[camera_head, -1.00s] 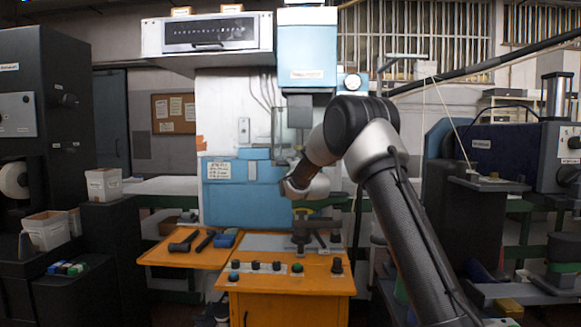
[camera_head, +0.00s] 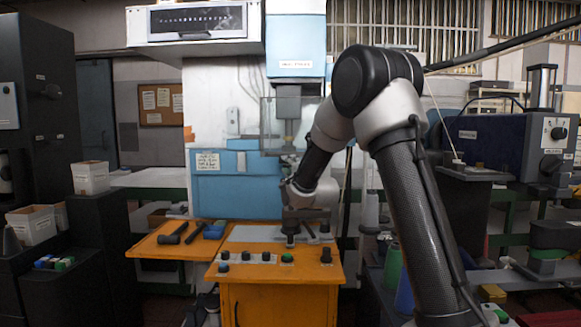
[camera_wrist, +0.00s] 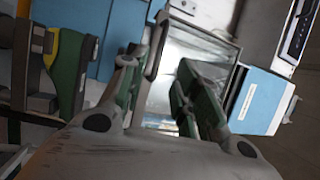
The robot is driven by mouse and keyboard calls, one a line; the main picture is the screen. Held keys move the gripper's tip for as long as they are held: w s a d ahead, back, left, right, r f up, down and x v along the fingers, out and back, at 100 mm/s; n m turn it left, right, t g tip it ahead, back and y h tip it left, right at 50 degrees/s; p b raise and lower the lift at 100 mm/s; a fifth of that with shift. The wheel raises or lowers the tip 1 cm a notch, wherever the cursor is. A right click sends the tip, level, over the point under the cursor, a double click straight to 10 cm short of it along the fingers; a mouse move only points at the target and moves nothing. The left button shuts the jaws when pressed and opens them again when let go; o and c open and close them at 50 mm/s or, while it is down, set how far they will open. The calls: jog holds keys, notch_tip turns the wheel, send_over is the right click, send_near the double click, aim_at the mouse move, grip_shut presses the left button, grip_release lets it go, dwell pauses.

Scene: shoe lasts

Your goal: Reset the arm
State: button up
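My arm rises at the right of the head view, bends at a high black elbow, and its forearm slopes down to the left to the wrist (camera_head: 312,192) in front of the blue and white machine. The gripper fingers are hard to make out there. In the wrist view my gripper (camera_wrist: 158,72) has its two green-padded fingers apart, with nothing seen between them. A shiny clear panel of the machine shows beyond the fingers.
An orange control stand (camera_head: 283,272) with black knobs is below the wrist. An orange side shelf (camera_head: 150,246) holds dark hand tools. The blue machine housing (camera_head: 225,185) stands close behind. Black cabinets are at left; a dark blue machine (camera_head: 497,143) is at right.

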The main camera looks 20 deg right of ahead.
notch_tip(320, 180, down, 14)
jog(key=s+r+n+g, duration=0.1)
jog(key=s+n+g, duration=0.2)
jog(key=n+g, duration=0.3)
jog(key=s+f+n+g, duration=0.2)
jog(key=s+f+g, duration=0.1)
jog(key=s, duration=0.3)
jog(key=s+f+n+g, duration=0.3)
jog(key=s, duration=0.3)
jog(key=s+d+r+n+g, duration=0.1)
jog(key=s+r+n, duration=0.1)
jog(key=s, duration=1)
jog(key=s+d+r+n+g, duration=0.1)
jog(key=s+r+n, duration=0.1)
jog(key=s, duration=1)
jog(key=s+d+r+n+g, duration=0.1)
jog(key=s+r, duration=0.3)
jog(key=s, duration=0.8)
jog(key=shift+s+r+n+g+h, duration=0.3)
jog(key=shift+r+n+g, duration=0.05)
jog(key=shift+n+g, duration=0.05)
